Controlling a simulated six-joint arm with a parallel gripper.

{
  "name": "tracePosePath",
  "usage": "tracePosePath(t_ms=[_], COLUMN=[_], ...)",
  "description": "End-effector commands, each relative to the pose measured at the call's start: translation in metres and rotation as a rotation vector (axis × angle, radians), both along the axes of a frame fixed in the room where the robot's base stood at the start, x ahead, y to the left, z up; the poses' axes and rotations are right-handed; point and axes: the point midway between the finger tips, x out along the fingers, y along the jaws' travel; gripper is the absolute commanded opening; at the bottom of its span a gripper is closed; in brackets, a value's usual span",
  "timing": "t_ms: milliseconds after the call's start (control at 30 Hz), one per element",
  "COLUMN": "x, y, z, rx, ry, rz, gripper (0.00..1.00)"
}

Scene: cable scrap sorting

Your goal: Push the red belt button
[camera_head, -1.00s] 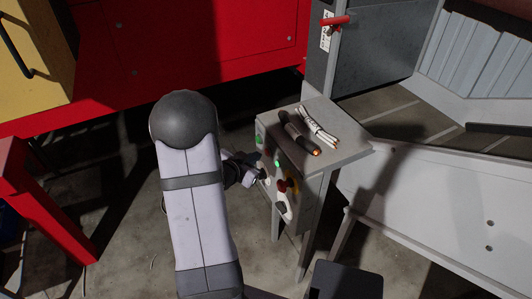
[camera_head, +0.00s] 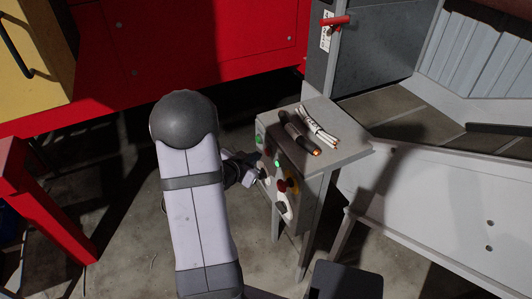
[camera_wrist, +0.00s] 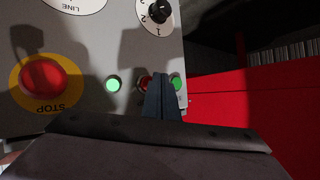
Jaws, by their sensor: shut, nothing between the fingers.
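A small red button (camera_wrist: 143,84) sits between two green buttons on the grey control panel in the wrist view. My gripper (camera_wrist: 161,82) is shut and empty, with its dark fingertips in front of the panel. The left green button (camera_wrist: 113,85) and right green button (camera_wrist: 176,82) flank the fingers. In the head view, my gripper (camera_head: 256,180) is at the left of the control box (camera_head: 309,205), beside its button face.
A large red STOP button (camera_wrist: 42,81) on a yellow ring lies left of the small buttons. A black selector knob (camera_wrist: 159,12) is above them. A grey conveyor side (camera_head: 440,205) stands at right.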

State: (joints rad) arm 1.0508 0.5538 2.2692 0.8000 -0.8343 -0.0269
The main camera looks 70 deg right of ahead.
Motion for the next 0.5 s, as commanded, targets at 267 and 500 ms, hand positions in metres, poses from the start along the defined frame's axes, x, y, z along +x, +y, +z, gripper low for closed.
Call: tracePosePath(t_ms=[267,500], x=[-0.0056,-0.0058], y=[-0.0053,-0.0057], z=[-0.0001,0.0], rx=[-0.001,0.0], ry=[0.0,0.0], rz=[-0.002,0.0], gripper=[0.0,0.0])
